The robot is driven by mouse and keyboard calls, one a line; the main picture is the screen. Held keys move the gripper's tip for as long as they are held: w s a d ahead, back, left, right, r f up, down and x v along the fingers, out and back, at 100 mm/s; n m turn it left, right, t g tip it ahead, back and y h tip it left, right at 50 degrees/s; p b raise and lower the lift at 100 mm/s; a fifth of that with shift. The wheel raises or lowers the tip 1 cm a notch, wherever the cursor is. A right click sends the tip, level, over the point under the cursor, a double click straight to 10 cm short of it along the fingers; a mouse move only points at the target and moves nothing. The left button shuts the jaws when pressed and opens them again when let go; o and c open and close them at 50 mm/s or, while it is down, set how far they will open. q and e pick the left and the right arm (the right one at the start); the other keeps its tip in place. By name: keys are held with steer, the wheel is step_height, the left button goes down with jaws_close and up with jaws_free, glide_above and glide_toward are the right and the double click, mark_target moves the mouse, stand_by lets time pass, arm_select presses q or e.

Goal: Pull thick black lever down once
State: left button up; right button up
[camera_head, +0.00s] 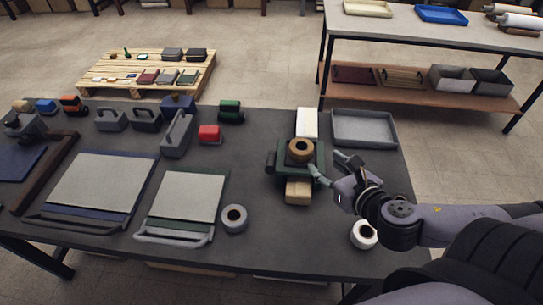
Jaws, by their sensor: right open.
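My right gripper (325,163) is open and empty over the right part of the dark table (262,225). Its fingers point left, close to the right side of a green machine (315,154) that carries a brown ring-shaped roll (302,150); I cannot tell whether they touch. A small dark part (270,161) sticks out on the machine's left side. A device with a dark arched handle (147,118) stands at the back left. I cannot tell for certain which part is the thick black lever. My left gripper is not in view.
A grey tray (386,130) lies behind the gripper. A white roll (364,234) lies below my right wrist, another roll (234,217) left of it. Two flat trimmers (185,197) (98,185) and several hand tools occupy the left. The strip between the green machine and trimmers is mostly clear.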

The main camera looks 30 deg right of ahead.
jaws_close()
stand_by(0.3)
stand_by(1.3)
